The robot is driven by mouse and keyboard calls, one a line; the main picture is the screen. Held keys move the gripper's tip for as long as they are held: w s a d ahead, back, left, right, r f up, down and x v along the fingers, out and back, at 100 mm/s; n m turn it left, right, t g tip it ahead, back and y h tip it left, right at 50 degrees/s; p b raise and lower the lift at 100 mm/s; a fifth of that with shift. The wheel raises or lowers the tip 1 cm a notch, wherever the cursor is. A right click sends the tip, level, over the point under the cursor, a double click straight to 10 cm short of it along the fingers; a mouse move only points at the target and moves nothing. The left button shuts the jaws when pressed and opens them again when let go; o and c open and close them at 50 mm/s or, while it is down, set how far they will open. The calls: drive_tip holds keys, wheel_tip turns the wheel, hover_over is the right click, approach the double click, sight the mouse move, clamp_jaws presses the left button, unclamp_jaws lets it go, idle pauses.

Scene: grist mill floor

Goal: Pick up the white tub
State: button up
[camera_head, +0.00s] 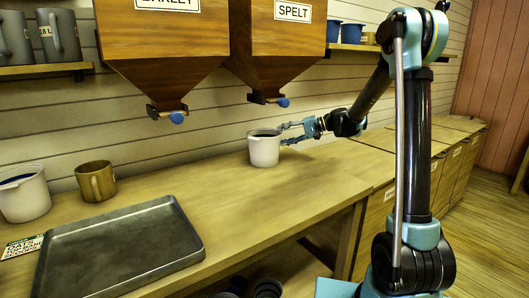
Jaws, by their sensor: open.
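A white tub (264,150) stands upright on the wooden counter below the spelt hopper. Its inside looks dark. My gripper (286,135) reaches in from the right with its fingers spread open. One finger is at the tub's rim and the other is lower, by its right side. I cannot tell whether the fingers touch the tub. A second white tub (24,192) stands at the far left of the counter, away from my gripper.
A brown mug (96,182) and a dark metal tray (120,248) are on the counter's left part. Two wooden hoppers, barley (165,40) and spelt (282,45), hang above. Lidded wooden bins (440,135) stand at right.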

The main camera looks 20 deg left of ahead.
clamp_jaws()
drive_tip(key=shift+r, duration=0.1)
idle(0.6)
